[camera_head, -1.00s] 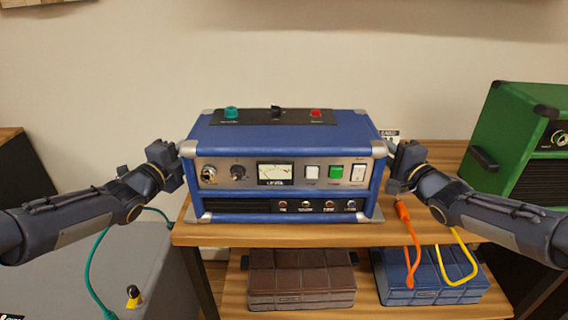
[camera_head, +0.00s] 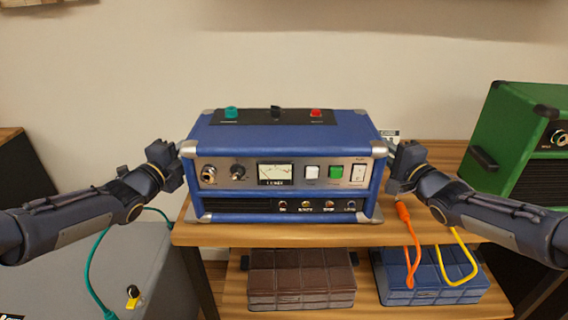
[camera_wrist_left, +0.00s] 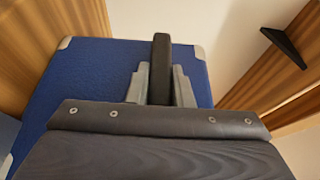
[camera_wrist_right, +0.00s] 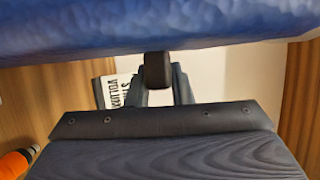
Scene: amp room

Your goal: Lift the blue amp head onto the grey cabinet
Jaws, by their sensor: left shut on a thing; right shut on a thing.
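The blue amp head (camera_head: 285,150) stands upright on the wooden shelf table, its front panel with meter and switches facing me. My left gripper (camera_head: 178,165) is at its left side, shut on the dark side handle (camera_wrist_left: 161,70). My right gripper (camera_head: 393,165) is at its right side, shut on the other side handle (camera_wrist_right: 157,70). The blue side of the amp head also fills the top of the right wrist view (camera_wrist_right: 160,25). The grey cabinet (camera_head: 150,262) is at the lower left, lower than the table top; only part of it shows.
The wooden table (camera_head: 430,228) has a lower shelf with a brown case (camera_head: 300,280) and a blue case (camera_head: 425,280). Orange (camera_head: 408,240) and yellow (camera_head: 455,265) cables hang at the right front. A green amp (camera_head: 520,140) stands right.

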